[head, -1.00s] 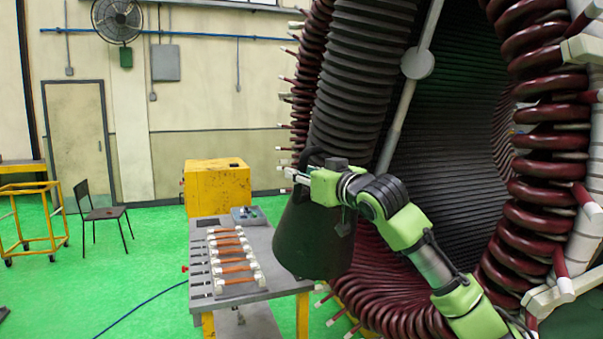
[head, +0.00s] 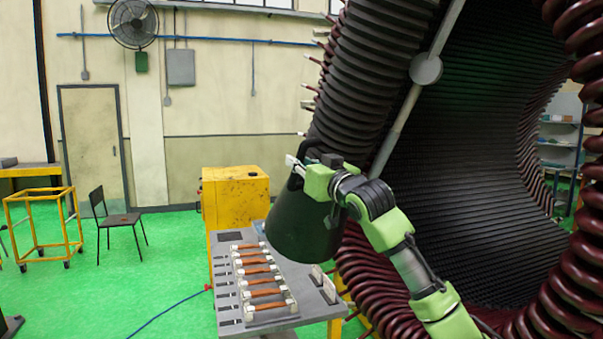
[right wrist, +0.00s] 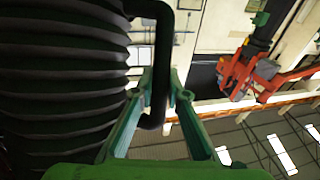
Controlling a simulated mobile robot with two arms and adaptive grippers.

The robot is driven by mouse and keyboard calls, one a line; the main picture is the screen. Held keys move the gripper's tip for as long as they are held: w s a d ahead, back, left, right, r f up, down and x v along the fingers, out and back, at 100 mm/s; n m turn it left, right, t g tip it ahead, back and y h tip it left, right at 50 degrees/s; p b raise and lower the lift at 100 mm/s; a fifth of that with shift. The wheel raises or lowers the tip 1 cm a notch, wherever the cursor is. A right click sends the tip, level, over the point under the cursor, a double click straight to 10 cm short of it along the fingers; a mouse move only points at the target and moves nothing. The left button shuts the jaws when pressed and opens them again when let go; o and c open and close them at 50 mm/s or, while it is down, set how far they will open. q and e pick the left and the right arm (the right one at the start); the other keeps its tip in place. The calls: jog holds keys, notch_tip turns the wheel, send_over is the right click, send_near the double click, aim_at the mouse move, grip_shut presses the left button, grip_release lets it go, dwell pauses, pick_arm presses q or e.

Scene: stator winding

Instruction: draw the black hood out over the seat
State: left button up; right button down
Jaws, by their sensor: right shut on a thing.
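The black hood (head: 300,228), a dark tapered shape, hangs tilted between the table and the big stator. My right gripper (head: 303,168) is at its upper end. In the right wrist view, my right gripper (right wrist: 158,98) is shut on a black bar-shaped handle (right wrist: 165,50). A black ribbed surface (right wrist: 60,85) fills the left of that view; I cannot tell whether it is the hood. I cannot tell which part is the seat. My left gripper is not in view.
The stator (head: 470,170) with dark red coils rises close on the right. A grey table (head: 225,262) with several copper-coloured bars stands under and left of the hood. A yellow cabinet (head: 235,198) is behind it. A chair (head: 118,220) and yellow cart (head: 45,225) stand on clear green floor.

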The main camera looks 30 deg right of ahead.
jog(key=shift+w+a, duration=0.3)
jog(key=shift+w, duration=0.2)
jog(key=shift+s, duration=0.15)
jog(key=shift+s+d+r, duration=0.1)
jog(key=shift+s+r, duration=0.05)
jog(key=shift+s, duration=0.15)
jog(key=c, duration=2)
grip_release()
jog(key=shift+o, duration=0.2)
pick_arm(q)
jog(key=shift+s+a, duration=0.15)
pick_arm(e)
jog(key=s+f, duration=0.1)
jog(key=s, duration=1)
jog(key=shift+s+f, duration=0.35)
jog(key=shift+f, duration=0.05)
